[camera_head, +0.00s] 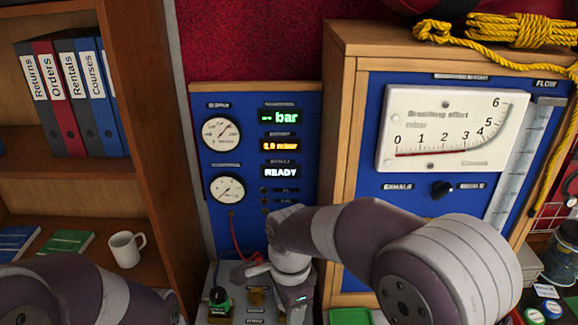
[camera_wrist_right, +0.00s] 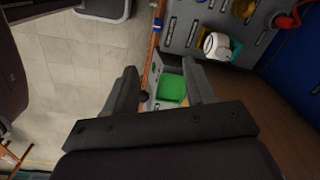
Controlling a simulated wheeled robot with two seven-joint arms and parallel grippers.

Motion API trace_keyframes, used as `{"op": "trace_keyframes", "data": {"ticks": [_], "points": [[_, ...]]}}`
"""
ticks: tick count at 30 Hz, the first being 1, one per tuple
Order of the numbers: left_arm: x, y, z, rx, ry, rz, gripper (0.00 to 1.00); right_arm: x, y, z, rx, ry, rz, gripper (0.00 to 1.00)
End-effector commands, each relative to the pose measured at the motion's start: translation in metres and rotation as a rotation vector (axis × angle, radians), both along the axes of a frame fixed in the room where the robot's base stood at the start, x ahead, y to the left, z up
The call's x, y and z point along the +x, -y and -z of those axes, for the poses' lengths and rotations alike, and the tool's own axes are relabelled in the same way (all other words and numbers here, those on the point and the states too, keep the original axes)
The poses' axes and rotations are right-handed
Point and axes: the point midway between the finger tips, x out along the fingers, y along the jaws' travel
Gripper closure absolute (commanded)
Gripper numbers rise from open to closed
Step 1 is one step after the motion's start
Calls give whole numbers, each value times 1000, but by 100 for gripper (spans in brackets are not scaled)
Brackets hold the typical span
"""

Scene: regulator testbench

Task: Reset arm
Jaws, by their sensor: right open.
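My right arm comes in from the right in the head view and bends down in front of the blue test panel (camera_head: 240,190). Its wrist is over the grey bench top, and its fingers are hard to make out there. In the right wrist view my right gripper (camera_wrist_right: 163,82) is open, with its two dark fingers apart and nothing between them. Beyond the fingers lies a green pad or tray (camera_wrist_right: 172,88). Only a link of my left arm shows at the lower left of the head view; the left gripper is out of the picture.
The panel has two gauges (camera_head: 221,133) and displays, one reading READY. A wooden cabinet with a breathing effort dial (camera_head: 445,130) stands right. A white mug (camera_head: 126,249) sits on the left shelf below binders (camera_head: 70,95). A red hose (camera_head: 238,240) hangs near my right wrist.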

Motion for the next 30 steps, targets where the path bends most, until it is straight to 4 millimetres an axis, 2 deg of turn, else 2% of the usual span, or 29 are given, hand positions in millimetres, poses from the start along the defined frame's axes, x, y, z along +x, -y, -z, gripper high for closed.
{"op": "trace_keyframes", "data": {"ticks": [5,10,14,17,18,20,22,24,30], "points": [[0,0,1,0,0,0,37,-8,6,13,-7,20,-322,45],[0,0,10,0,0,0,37,-22,33,36,-24,50,-722,45],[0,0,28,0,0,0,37,-44,78,66,-55,78,-1089,45],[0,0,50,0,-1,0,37,-75,129,96,-90,92,-1315,45],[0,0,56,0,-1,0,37,-87,146,104,-98,91,-1332,45],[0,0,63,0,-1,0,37,-102,165,112,-97,81,-1272,45],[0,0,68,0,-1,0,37,-106,179,113,-103,84,-1211,45],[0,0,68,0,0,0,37,-104,184,111,-108,90,-1186,45],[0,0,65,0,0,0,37,-104,184,109,-106,88,-1184,45]]}}
